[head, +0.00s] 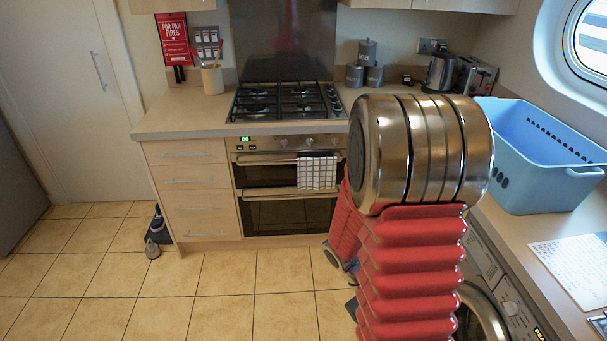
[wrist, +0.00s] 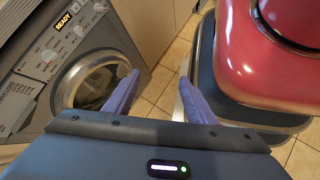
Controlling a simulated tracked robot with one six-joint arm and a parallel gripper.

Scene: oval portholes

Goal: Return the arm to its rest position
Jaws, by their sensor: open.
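My arm (head: 412,270), with red ribbed sleeves and a banded metal joint, rises in the right half of the head view. It is folded close to my body, in front of the worktop. My gripper (wrist: 159,76) shows in the wrist view with its two purple fingers apart and nothing between them. It points down toward the tiled floor, beside the washing machine. In the head view my gripper is hidden behind the arm.
The washing machine (wrist: 60,60), its round door shut and its display reading READY, stands close left of my gripper. A blue basket (head: 545,165) and a paper sheet (head: 575,268) lie on the right worktop. The oven (head: 285,190) is behind. The tiled floor (head: 100,270) at left is mostly clear.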

